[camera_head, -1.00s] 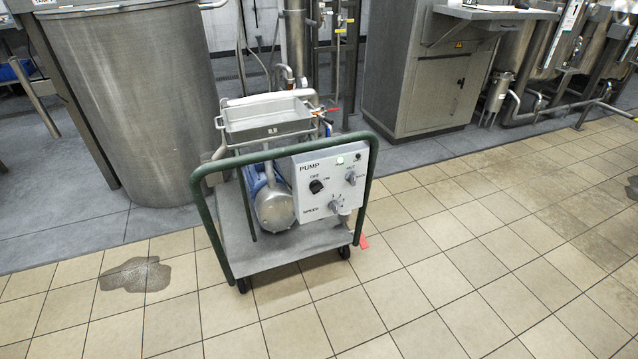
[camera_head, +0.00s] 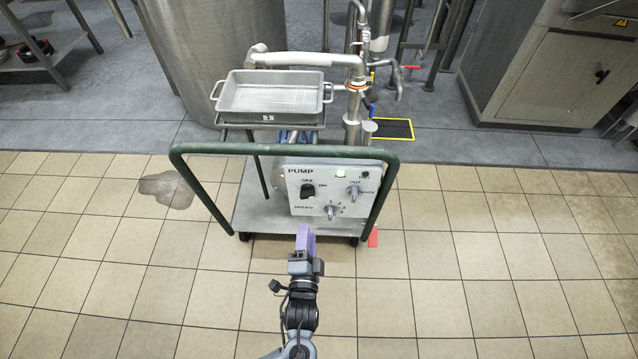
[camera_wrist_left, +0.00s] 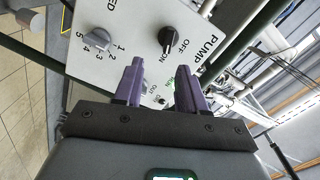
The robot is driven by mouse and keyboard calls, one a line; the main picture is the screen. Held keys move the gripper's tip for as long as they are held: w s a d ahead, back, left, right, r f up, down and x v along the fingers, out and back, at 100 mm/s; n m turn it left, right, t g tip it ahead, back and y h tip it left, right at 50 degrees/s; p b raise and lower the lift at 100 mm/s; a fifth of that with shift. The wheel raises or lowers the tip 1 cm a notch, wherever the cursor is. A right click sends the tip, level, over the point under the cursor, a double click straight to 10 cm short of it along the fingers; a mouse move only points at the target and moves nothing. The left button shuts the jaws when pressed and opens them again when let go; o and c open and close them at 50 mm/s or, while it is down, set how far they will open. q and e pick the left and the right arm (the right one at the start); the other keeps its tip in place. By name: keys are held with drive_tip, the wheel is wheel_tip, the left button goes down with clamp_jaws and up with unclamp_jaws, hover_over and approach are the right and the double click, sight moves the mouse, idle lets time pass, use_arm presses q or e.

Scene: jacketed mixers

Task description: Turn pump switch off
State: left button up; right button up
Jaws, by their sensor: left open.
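The pump switch (camera_head: 307,190) is a black knob on the white PUMP panel (camera_head: 300,208) of a green-framed cart. In the left wrist view the switch (camera_wrist_left: 174,40) lies beyond the fingertips, with its bar pointing toward the ON label. A green light (camera_head: 340,174) glows on the panel. My left gripper (camera_head: 305,232), with purple fingers, is in front of the panel, below the switch. In the wrist view its two fingers (camera_wrist_left: 159,68) stand apart with nothing between them, short of the knob. My right gripper is not in view.
A grey speed knob (camera_head: 331,210) and another grey knob (camera_head: 353,190) sit close to the switch. The green cart rail (camera_head: 230,149) runs above and beside the panel. A metal tray (camera_head: 272,97) and pipes stand behind.

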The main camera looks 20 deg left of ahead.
sight(307, 198)
use_arm(q)
drive_tip(key=b+x, duration=0.1)
drive_tip(key=x, duration=0.1)
drive_tip(key=b+x, duration=0.1)
drive_tip(key=x, duration=0.1)
drive_tip(key=r+b+x, duration=0.1)
drive_tip(key=x, duration=0.1)
drive_tip(key=shift+w+a, duration=0.15)
drive_tip(key=shift+a, duration=0.05)
drive_tip(key=x, duration=0.1)
drive_tip(key=b+x, duration=0.1)
drive_tip(key=x, duration=0.1)
drive_tip(key=shift+a, duration=0.3)
drive_tip(key=shift+w+r+b, duration=0.15)
drive_tip(key=shift+w+b, duration=0.3)
drive_tip(key=shift+w, duration=0.35)
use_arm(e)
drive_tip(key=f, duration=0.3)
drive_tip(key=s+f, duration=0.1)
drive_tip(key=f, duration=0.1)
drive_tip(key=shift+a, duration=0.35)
use_arm(q)
drive_tip(key=shift+s+a, duration=0.1)
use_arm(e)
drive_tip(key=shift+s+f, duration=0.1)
use_arm(q)
drive_tip(key=shift+c, duration=0.7)
clamp_jaws()
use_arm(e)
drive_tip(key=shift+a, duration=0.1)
